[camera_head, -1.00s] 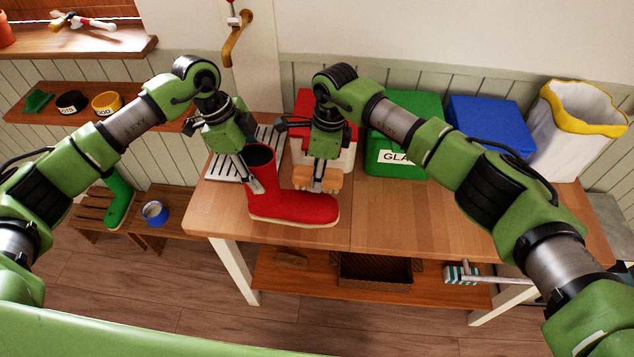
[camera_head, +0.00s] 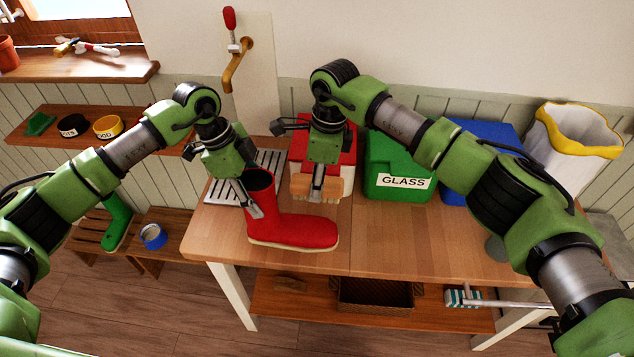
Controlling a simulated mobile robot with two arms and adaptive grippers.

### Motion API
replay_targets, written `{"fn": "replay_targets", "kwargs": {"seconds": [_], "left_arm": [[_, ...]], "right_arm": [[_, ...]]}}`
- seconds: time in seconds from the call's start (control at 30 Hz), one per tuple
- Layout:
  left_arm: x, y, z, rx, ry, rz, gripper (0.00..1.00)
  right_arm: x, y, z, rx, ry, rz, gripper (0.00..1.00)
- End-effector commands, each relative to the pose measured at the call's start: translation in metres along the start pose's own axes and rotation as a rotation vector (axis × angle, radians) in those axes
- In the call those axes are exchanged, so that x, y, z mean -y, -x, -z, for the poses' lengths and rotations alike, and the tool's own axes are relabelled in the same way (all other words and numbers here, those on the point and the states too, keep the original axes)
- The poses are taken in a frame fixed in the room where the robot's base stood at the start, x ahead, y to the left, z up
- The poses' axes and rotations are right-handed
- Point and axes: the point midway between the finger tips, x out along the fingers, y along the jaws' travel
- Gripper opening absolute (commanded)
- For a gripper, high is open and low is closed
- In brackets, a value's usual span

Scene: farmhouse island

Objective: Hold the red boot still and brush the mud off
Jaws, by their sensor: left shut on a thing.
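The red boot (camera_head: 295,230) stands upright on the wooden table, its toe pointing right. My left gripper (camera_head: 254,208) is shut on the boot's shaft, near its upper part. My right gripper (camera_head: 317,190) is shut on a wooden brush (camera_head: 300,186), which is behind and above the boot's foot with a visible gap between them. The brush's bristles are hard to make out. I cannot make out mud on the side of the boot facing me.
Behind the boot are a slatted tray (camera_head: 222,190), a red-lidded white box (camera_head: 347,172), a green GLASS bin (camera_head: 385,188) and a blue bin (camera_head: 455,190). The wooden tabletop (camera_head: 400,240) is clear right of the boot. A green boot (camera_head: 117,225) stands on a low bench.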

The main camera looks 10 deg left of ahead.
Motion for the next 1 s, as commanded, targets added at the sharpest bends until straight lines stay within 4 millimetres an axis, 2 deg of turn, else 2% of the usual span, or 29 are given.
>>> {"fn": "replay_targets", "kwargs": {"seconds": [0.17, 0.2, 0.27, 0.63, 1.0], "left_arm": [[0.0, 0.001, 0.0, 0.0, 0.0, 0.001, 0.0], [0.0, 0.001, 0.0, 0.0, 0.0, 0.001, 0.51], [0.0, 0.001, 0.0, 0.0, 0.0, 0.001, 0.66], [0.0, 0.002, 0.0, 0.0, 0.0, 0.001, 0.66], [0.001, 0.03, -0.001, 0.0, 0.001, 0.002, 0.66]], "right_arm": [[0.0, 0.0, 0.0, 0.001, 0.0, 0.001, 0.14], [0.0, 0.0, 0.0, 0.001, 0.0, 0.001, 0.14], [0.0, 0.0, 0.0, 0.001, 0.0, 0.001, 0.14], [0.0, 0.0, 0.0, 0.001, 0.001, 0.001, 0.14], [0.0, 0.0, 0.0, 0.001, 0.001, 0.001, 0.14]]}}
